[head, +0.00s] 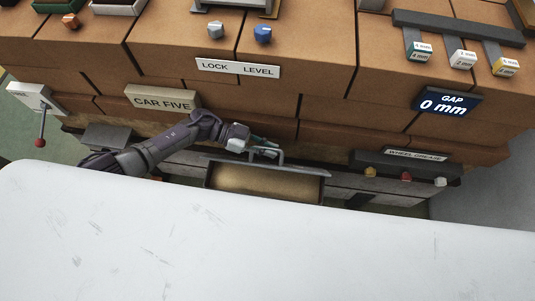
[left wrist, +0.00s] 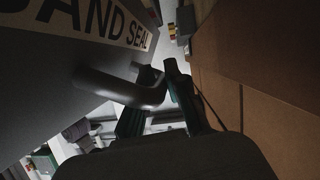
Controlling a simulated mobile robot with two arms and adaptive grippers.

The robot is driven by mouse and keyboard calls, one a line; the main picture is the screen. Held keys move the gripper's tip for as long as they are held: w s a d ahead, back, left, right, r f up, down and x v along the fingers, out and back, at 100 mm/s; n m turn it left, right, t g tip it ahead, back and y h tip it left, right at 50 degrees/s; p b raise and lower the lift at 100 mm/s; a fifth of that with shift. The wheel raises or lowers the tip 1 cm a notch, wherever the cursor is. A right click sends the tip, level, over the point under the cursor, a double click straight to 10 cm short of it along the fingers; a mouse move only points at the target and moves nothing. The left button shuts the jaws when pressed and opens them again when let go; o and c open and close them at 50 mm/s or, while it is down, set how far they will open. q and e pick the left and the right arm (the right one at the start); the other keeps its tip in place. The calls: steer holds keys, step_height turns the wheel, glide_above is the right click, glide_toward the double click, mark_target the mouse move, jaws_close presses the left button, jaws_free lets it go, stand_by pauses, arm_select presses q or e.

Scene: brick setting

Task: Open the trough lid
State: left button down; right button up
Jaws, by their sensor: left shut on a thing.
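The trough (head: 265,184) sits below the brick wall, and tan sand shows inside it. Its grey lid (head: 268,168) appears as a narrow strip along the trough's far edge, so it looks raised. The bar handle (head: 281,153) is on the lid's wall side. My left gripper (head: 262,148) reaches in from the left and is shut on the handle. In the left wrist view the handle (left wrist: 120,88) runs between my fingers (left wrist: 158,105), beside the dark lid face (left wrist: 50,75) lettered "SAND SEAL", its first letter cut off. My right gripper is not in view.
A brick wall (head: 320,95) rises close behind the trough. A lever with a red knob (head: 40,142) is at the left. The "WHEEL GREASE" rack (head: 410,168) with coloured knobs is at the right. A broad white surface (head: 270,245) fills the foreground.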

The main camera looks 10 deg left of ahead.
arm_select(q)
steer(key=shift+w+f+n+g+b, duration=0.15)
steer(key=shift+w+n+b, duration=0.15)
steer(key=shift+w+b, duration=0.25)
steer(key=shift+w+f+n+g+b, duration=0.15)
steer(key=shift+w+n+b, duration=0.15)
steer(key=shift+w, duration=0.55)
steer(key=c, duration=1.2)
jaws_free()
steer(key=v, duration=0.7)
steer(key=shift+a, duration=0.25)
